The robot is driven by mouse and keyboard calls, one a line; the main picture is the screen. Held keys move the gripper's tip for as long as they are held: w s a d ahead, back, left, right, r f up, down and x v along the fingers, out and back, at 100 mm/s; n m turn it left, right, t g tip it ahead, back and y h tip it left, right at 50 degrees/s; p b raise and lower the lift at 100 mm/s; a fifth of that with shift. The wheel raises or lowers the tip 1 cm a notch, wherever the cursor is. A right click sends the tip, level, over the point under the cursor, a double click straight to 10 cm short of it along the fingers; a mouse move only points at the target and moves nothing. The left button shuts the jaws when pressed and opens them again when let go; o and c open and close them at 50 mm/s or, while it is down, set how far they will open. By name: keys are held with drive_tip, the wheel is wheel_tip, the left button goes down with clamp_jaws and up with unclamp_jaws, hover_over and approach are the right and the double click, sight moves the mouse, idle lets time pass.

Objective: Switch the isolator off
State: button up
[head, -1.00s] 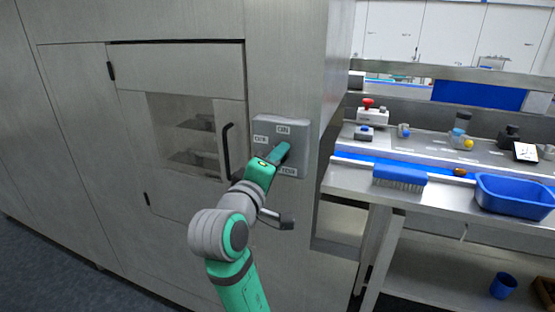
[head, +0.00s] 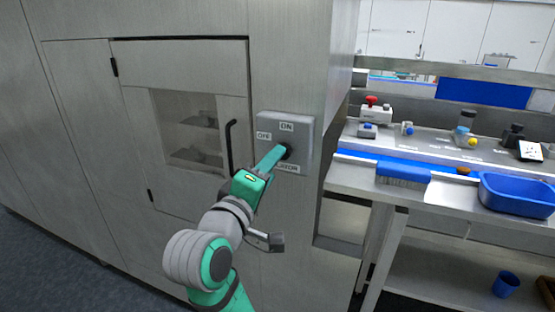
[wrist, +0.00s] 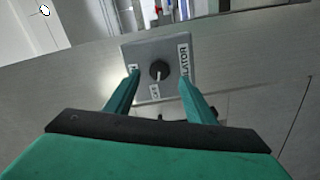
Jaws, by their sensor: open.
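The isolator is a grey box (head: 304,130) on the steel cabinet wall, labelled ON at the top, OFF at the left and ISOLATOR at the bottom. It also shows in the wrist view (wrist: 146,50), turned so that OFF is below the knob. Its round black knob (wrist: 159,70) carries a pale line that appears to point toward OFF. My gripper (head: 278,155) is in front of the box. In the wrist view my gripper (wrist: 159,77) is open, its green fingers either side of the knob and apart from it. The left finger partly hides the ON label.
A cabinet door with a window (head: 190,125) and a black handle (head: 230,147) is left of the box. At right a bench holds a blue brush (head: 403,174), a blue bin (head: 518,195) and a red-button box (head: 374,109).

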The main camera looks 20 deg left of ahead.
drive_tip(key=s, duration=0.5)
drive_tip(key=shift+a, duration=0.1)
idle(0.3)
